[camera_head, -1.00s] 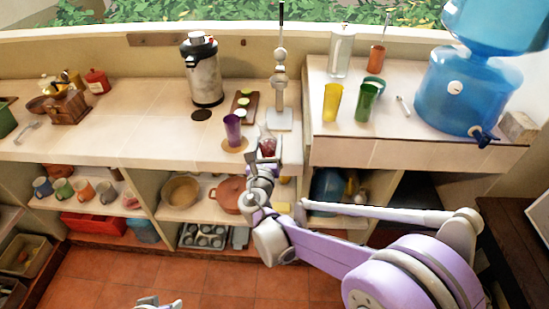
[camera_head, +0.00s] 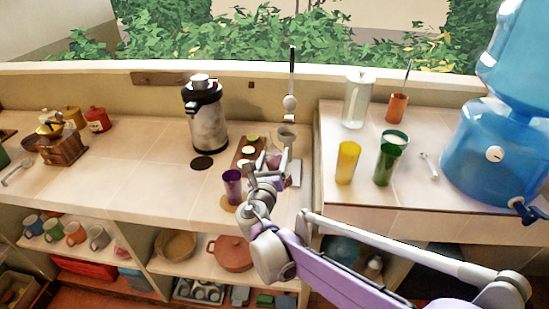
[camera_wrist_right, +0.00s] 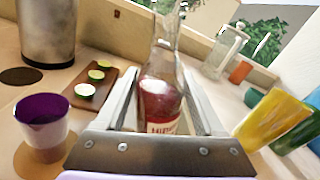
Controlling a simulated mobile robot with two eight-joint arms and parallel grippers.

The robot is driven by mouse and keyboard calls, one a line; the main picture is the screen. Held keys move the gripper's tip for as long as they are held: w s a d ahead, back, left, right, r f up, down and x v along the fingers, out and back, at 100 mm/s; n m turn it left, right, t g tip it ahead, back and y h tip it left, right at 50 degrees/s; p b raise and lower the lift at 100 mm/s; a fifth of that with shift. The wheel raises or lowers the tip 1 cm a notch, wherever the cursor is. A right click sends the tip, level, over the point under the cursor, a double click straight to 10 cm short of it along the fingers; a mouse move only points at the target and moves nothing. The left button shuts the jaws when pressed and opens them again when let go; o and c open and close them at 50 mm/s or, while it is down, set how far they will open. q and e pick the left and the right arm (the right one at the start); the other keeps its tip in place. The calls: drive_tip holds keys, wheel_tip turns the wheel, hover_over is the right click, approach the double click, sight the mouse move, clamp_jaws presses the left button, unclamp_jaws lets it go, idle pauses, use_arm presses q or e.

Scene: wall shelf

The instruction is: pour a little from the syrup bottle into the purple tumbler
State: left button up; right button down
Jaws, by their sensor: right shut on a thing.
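The syrup bottle (camera_wrist_right: 158,98), clear glass with dark red syrup and a pale label, stands upright between the fingers of my right gripper (camera_wrist_right: 160,95) in the wrist view. In the head view my right gripper (camera_head: 270,168) is shut on it, and the arm hides most of the bottle. The purple tumbler (camera_head: 232,186) stands upright on the counter just left of the gripper. In the wrist view the tumbler (camera_wrist_right: 44,124) is at the left, apart from the gripper, on a round tan coaster (camera_wrist_right: 40,165). My left gripper is out of view.
Behind the tumbler lie a board with lime slices (camera_head: 240,163) and a steel dispenser (camera_head: 205,120). Yellow (camera_head: 347,163) and green (camera_head: 385,165) tumblers stand on the raised counter at right.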

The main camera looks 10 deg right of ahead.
sight(268, 167)
drive_tip(key=shift+s, duration=0.15)
drive_tip(key=shift+a+f+n+b, duration=0.3)
drive_tip(key=shift+f+n+b, duration=0.3)
drive_tip(key=shift+f+b, duration=0.1)
drive_tip(key=shift+w+a+f+n+b, duration=0.15)
drive_tip(key=shift+a+f+n+b, duration=0.1)
drive_tip(key=shift+f+n+b, duration=0.35)
drive_tip(key=shift+w+a+f+n+b, duration=0.15)
drive_tip(key=shift+a+f+n+b, duration=0.1)
drive_tip(key=shift+f+n+b, duration=0.3)
drive_tip(key=f+n+b, duration=0.1)
drive_tip(key=n, duration=0.1)
drive_tip(key=a+f+n+b, duration=0.1)
drive_tip(key=n, duration=0.1)
drive_tip(key=w+a+f+n+b, duration=0.1)
drive_tip(key=f+n+b, duration=0.1)
drive_tip(key=shift+a+f, duration=0.1)
drive_tip(key=shift+r+n+p, duration=0.5)
drive_tip(key=shift+r+n, duration=0.6)
drive_tip(key=shift+n, duration=0.65)
idle(3.4)
